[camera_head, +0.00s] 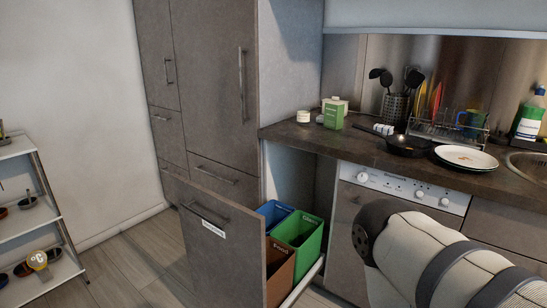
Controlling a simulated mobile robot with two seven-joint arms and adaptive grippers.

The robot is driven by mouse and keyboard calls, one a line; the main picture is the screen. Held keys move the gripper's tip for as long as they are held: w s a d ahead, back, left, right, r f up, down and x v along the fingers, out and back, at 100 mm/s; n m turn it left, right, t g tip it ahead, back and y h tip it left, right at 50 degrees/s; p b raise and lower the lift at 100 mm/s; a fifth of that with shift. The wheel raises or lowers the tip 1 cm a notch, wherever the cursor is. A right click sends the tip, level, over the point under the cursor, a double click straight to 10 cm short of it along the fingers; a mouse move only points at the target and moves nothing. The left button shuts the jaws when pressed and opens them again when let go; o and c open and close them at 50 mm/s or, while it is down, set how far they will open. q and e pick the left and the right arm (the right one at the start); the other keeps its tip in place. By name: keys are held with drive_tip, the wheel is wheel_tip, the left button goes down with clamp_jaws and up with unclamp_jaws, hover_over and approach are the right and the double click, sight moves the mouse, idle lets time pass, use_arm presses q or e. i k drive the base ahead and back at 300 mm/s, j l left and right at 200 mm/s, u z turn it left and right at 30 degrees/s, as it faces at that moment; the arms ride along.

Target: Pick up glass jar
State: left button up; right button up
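A small pale jar (303,116) with a light lid stands upright on the dark countertop (290,133), near its left end. It is too small for me to tell whether it is glass. Nothing touches it. A thick padded link of my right arm (430,255) fills the lower right, in front of the dishwasher and well apart from the jar. Neither of my grippers shows in this view, so what they hold is hidden.
A drawer (215,240) stands pulled out with blue, green (298,238) and brown bins. A shelf (40,215) stands at left. Floor between is clear.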

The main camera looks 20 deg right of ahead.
sight(303, 112)
drive_tip(key=i+l+z, duration=0.1)
drive_tip(key=z, duration=0.35)
drive_tip(key=i+z, duration=0.2)
drive_tip(key=z, duration=0.25)
drive_tip(key=i+z, duration=0.15)
drive_tip(key=z, duration=0.3)
